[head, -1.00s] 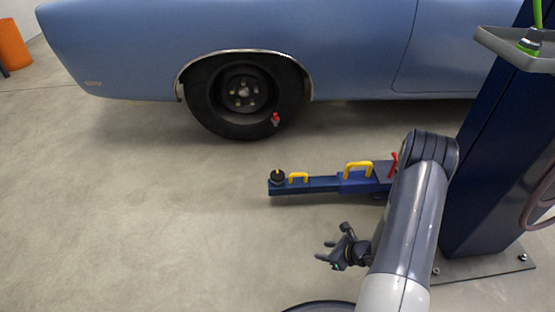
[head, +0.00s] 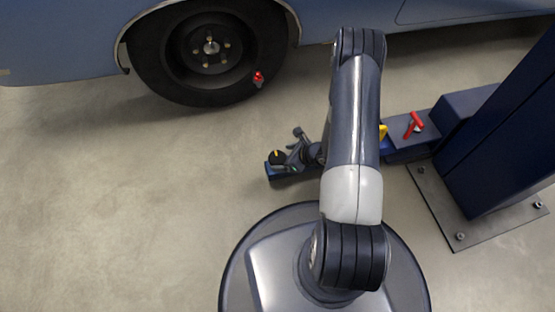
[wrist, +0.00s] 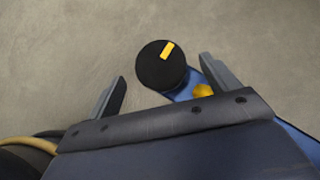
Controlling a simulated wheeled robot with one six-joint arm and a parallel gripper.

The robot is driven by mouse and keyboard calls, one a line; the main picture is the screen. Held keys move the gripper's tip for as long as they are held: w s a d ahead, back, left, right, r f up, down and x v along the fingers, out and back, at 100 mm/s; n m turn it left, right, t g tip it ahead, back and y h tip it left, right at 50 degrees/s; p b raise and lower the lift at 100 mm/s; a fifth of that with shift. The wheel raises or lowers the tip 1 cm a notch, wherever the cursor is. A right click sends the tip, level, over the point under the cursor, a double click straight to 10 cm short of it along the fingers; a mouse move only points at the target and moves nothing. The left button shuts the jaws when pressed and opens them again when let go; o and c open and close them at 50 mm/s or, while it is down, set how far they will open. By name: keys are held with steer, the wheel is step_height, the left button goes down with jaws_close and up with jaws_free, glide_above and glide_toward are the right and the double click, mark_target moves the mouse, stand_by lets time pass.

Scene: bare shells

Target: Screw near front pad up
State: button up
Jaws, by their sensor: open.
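The near front pad (head: 277,157) is a round black disc with a yellow mark, at the left end of the blue lift arm (head: 290,171). In the wrist view the pad (wrist: 162,65) lies just beyond and between my fingertips. My gripper (head: 295,149) is open and empty, close beside the pad in the head view. In the wrist view my gripper (wrist: 160,75) has one finger on each side, and neither clearly touches the pad. My own arm hides the middle of the lift arm. The pad's screw thread is hidden.
A blue car with a black wheel (head: 208,48) stands behind. A red-topped item (head: 258,79) shows at its tyre. A red handle (head: 414,124) is on the lift arm near the dark blue post (head: 500,140). The floor at left is clear.

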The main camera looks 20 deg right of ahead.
mark_target(279, 158)
steer(key=shift+b+x, duration=0.6)
steer(key=shift+x, duration=1.6)
steer(key=shift+c, duration=0.2)
steer(key=c, duration=0.9)
steer(key=shift+c, duration=0.2)
